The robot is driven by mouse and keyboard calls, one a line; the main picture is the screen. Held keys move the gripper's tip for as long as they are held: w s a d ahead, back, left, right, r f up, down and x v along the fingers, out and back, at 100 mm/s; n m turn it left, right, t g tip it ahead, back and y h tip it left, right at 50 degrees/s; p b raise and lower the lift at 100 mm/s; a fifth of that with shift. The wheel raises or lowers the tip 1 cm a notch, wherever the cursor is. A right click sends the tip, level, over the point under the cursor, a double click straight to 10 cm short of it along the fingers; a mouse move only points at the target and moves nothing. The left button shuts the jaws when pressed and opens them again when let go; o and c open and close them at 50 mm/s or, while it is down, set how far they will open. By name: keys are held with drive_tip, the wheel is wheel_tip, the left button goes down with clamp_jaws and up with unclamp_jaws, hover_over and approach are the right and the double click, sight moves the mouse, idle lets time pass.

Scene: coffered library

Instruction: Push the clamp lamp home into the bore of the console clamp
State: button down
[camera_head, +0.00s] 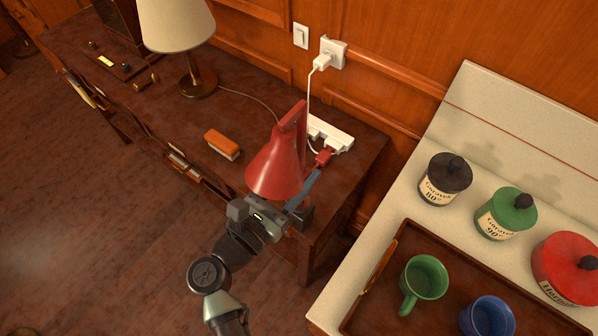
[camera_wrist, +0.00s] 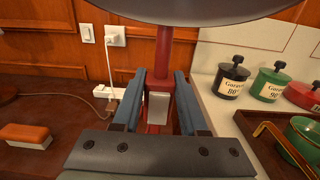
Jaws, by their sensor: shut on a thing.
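The red clamp lamp (camera_head: 275,168) has a cone shade and a red arm, and is over the right end of the dark wooden console (camera_head: 345,165). In the wrist view its red stem (camera_wrist: 162,60) runs down between my fingers, with a pale grey block (camera_wrist: 158,106) on or before it. The shade's dark underside fills the top of that view. My gripper (camera_head: 287,203) is shut on the lamp; its blue-grey fingers also show in the wrist view (camera_wrist: 159,102). The console clamp and its bore cannot be made out, and the stem's lower end is hidden.
An orange-topped block (camera_head: 222,145) and a cream table lamp (camera_head: 176,25) are on the console. At right, a pale counter holds canisters (camera_head: 445,179) and a tray (camera_head: 385,300) with mugs.

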drive_tip(key=shift+f+b, duration=0.85)
drive_tip(key=shift+c, duration=1.8)
unclamp_jaws()
drive_tip(key=b+v, duration=0.3)
drive_tip(key=v, duration=1)
drive_tip(key=shift+r, duration=0.1)
